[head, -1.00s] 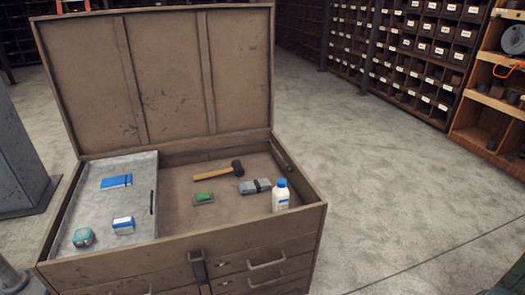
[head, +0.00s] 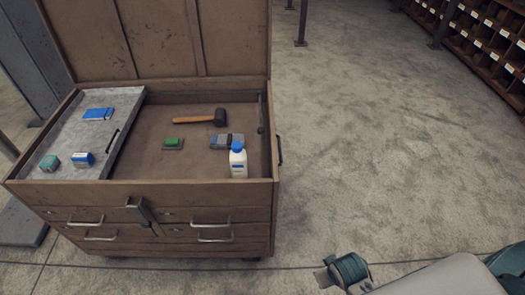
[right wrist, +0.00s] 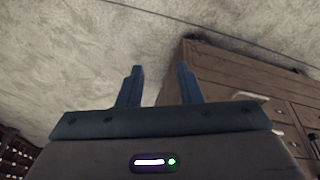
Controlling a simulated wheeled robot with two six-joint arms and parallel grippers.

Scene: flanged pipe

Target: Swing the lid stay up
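The brown chest (head: 150,192) stands with its lid (head: 165,40) raised at the back, the lid's top cut off in the head view. The lid stay (head: 263,115) looks like a thin dark bar lying low along the inside of the chest's right wall; its details are too small to tell. My right gripper (right wrist: 158,85) is open and empty in the right wrist view, over the floor beside the chest. My right arm shows at the lower right of the head view, clear of the chest. My left gripper is not in view.
Inside the chest are a grey tray (head: 75,130) with small blue and teal items, a mallet (head: 195,121), a green-topped block (head: 173,143), a grey case (head: 222,140) and a white bottle (head: 238,162) near the right wall. Floor to the right is free.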

